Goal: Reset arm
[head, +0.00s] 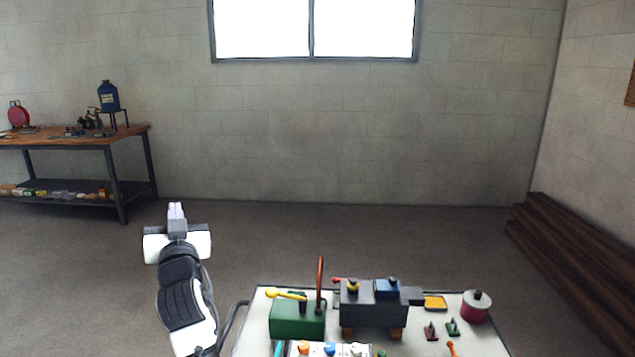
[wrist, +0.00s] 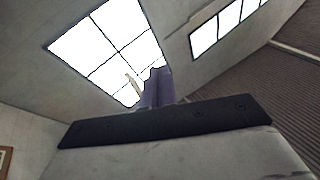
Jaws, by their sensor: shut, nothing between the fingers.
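My gripper (head: 176,210) is raised at the left of the table in the head view, with its fingers pointing up and away. The fingers are together with nothing between them. In the wrist view, the gripper's fingers (wrist: 155,88) show purple-grey against a bright window, and the camera looks up at the ceiling and walls. My gripper is apart from the table and touches nothing.
A white table (head: 258,324) at the front holds a green block (head: 297,320), a dark grey engine-like block (head: 371,310), a dark red pot (head: 475,306) and small parts. A workbench (head: 75,143) stands back left. Brown steps (head: 570,265) line the right wall. The middle floor is clear.

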